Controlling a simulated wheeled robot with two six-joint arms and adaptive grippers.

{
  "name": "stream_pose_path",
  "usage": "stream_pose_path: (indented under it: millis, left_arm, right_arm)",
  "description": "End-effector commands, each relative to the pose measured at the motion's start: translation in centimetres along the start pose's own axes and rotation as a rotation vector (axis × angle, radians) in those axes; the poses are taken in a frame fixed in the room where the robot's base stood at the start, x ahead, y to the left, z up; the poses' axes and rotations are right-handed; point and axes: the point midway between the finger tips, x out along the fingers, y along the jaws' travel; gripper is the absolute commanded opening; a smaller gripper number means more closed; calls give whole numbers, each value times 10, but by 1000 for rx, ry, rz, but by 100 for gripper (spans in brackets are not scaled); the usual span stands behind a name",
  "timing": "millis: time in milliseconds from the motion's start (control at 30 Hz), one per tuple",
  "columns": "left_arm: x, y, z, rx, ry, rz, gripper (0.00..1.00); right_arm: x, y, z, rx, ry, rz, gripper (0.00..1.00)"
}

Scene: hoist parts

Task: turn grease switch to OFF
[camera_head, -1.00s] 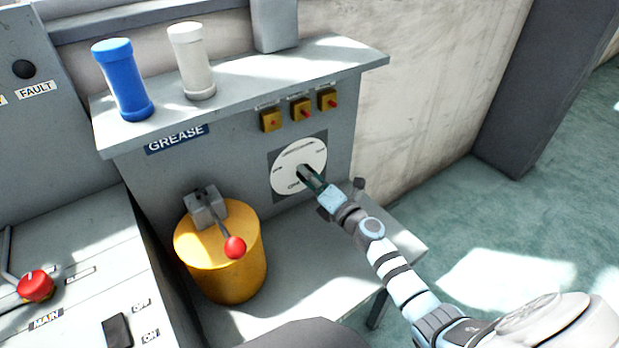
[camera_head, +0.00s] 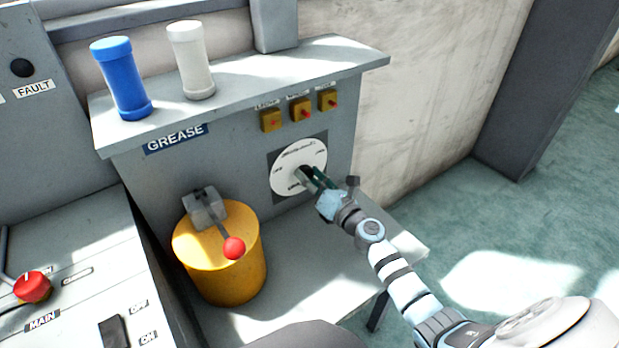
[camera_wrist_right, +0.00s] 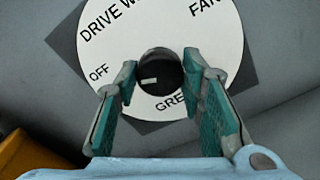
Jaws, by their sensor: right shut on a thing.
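The grease switch is a round white dial (camera_head: 286,160) on a dark square plate, set in the grey cabinet front right of the GREASE label (camera_head: 176,138). In the right wrist view, the dial (camera_wrist_right: 110,45) carries the words OFF, DRIVE W..., FAN and GRE..., partly cut off or hidden. A dark round knob (camera_wrist_right: 165,77) sits at its centre. The knob's white mark points left, roughly toward OFF and slightly below it. My right gripper (camera_head: 306,176) is at the dial. Its green-padded fingers (camera_wrist_right: 159,69) are shut on the knob, one on each side. My left gripper is not in view.
A yellow drum (camera_head: 222,262) with a red-balled lever (camera_head: 233,247) stands left of my right arm. Several small yellow switch boxes (camera_head: 301,110) sit above the dial. A blue cylinder (camera_head: 121,78) and a white one (camera_head: 190,60) stand on the cabinet top.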

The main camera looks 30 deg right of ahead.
Motion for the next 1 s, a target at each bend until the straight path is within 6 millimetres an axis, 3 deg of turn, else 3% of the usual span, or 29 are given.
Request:
stream_pose_path:
  millis: [200,233,333,667,1000]
  left_arm:
    - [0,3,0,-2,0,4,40]
    - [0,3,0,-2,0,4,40]
    - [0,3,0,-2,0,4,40]
    - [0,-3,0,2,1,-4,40]
    - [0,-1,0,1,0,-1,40]
  right_arm:
    - [-1,-1,-2,-1,4,-2,8]
    - [-1,-1,-2,-1,4,-2,39]
    - [-1,-1,-2,0,3,-1,55]
    - [-2,0,-1,0,2,-1,56]
    - [-66,-1,-1,-2,3,-1,56]
